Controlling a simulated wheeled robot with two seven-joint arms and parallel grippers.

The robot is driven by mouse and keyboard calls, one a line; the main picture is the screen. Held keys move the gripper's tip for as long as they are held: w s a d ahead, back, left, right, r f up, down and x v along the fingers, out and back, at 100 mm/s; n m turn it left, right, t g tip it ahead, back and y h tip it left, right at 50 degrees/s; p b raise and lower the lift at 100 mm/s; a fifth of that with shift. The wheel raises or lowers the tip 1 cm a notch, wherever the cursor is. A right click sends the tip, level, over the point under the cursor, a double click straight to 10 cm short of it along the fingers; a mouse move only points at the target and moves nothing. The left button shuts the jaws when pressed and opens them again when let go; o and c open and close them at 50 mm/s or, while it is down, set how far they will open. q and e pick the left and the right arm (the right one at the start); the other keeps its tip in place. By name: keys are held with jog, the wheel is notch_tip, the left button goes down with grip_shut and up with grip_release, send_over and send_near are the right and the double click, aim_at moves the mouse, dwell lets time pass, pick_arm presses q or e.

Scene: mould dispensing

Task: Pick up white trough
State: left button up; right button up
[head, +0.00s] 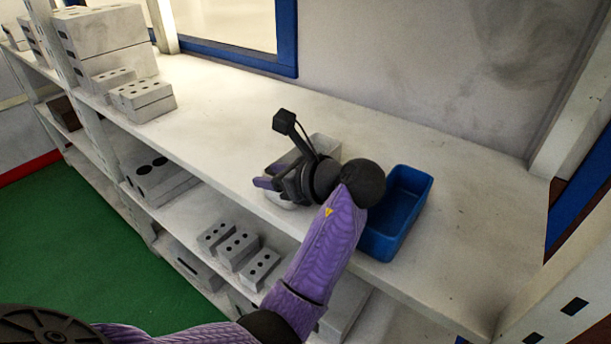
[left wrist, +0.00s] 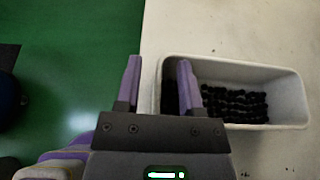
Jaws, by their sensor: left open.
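The white trough (head: 327,147) stands on the upper shelf, largely hidden behind my left gripper and wrist in the head view. In the left wrist view the trough (left wrist: 285,98) lies lengthwise to the right, with dark lumpy pieces (left wrist: 235,105) inside. My left gripper (head: 268,184) is open at the trough's left end. In the left wrist view its fingers (left wrist: 158,66) straddle the short end wall: one appears outside, the other over the inside. I cannot tell whether they touch the wall. My right gripper is not in view.
A blue bin (head: 405,203) stands just right of the trough, beside my left wrist. Grey blocks with holes (head: 142,97) stand on the shelf at the left, and several more (head: 237,248) lie on the lower shelf. The upper shelf (head: 235,112) is clear behind the trough.

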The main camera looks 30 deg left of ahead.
pick_arm(q)
grip_shut()
dwell(0.4)
jog(key=shift+r, duration=0.1)
